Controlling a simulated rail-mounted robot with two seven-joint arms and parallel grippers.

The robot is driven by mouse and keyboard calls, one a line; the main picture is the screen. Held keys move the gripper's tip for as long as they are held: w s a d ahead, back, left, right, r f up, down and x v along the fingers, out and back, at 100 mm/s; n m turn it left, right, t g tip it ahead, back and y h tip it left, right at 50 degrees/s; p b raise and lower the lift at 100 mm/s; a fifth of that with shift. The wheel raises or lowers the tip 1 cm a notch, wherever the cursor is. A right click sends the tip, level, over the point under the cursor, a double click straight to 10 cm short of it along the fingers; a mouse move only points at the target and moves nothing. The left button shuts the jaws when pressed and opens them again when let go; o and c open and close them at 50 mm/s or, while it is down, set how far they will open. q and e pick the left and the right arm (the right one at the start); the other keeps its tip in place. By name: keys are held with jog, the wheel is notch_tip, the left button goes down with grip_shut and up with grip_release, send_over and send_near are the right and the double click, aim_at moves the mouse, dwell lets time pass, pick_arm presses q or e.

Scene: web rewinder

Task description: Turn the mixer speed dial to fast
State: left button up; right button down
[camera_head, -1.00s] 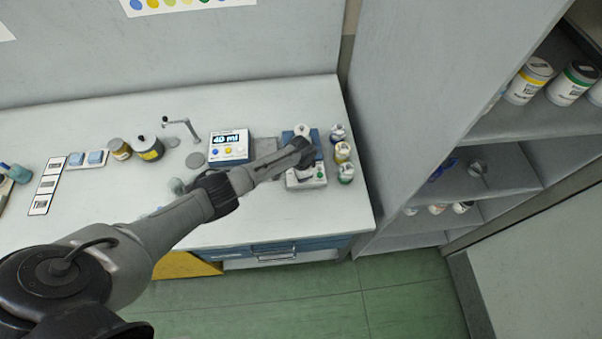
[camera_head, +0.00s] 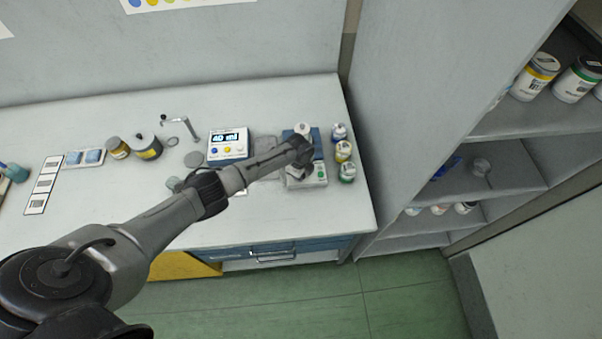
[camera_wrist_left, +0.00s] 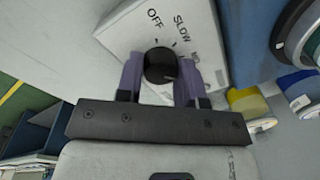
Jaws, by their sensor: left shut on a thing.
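The mixer's white control face (camera_wrist_left: 200,25) shows in the left wrist view with the printed words OFF and SLOW and part of a further label. The black speed dial (camera_wrist_left: 160,66) sits on it. My left gripper (camera_wrist_left: 161,72) has its two purple-grey fingers on either side of the dial, shut on it. In the head view my left gripper (camera_head: 301,160) reaches down over the mixer (camera_head: 318,176) at the right of the bench, and hides the dial there. The dial's pointer cannot be read clearly. My right gripper is not in view.
Several small jars (camera_head: 343,151) stand close to the right of the mixer. A box with a display (camera_head: 228,144) reading 40 ml stands to its left. Dark and yellow jars (camera_head: 148,147) stand farther left. A shelf unit (camera_head: 455,185) stands right of the bench.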

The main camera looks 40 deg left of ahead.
pick_arm(q)
jog(key=shift+f+m+b, duration=0.1)
jog(key=shift+m+b, duration=0.25)
jog(key=shift+m, duration=1.25)
jog(key=o, duration=0.9)
jog(key=shift+s+a+r+p, duration=0.1)
jog(key=shift+s+r+p, duration=0.1)
jog(key=shift+r, duration=2.15)
jog(key=shift+s+d+r+p, duration=0.1)
jog(key=shift+r+p, duration=0.15)
jog(key=shift+r, duration=2.05)
jog(key=shift+s+a+r+p, duration=0.1)
jog(key=shift+r+p, duration=0.1)
jog(key=shift+r, duration=2.15)
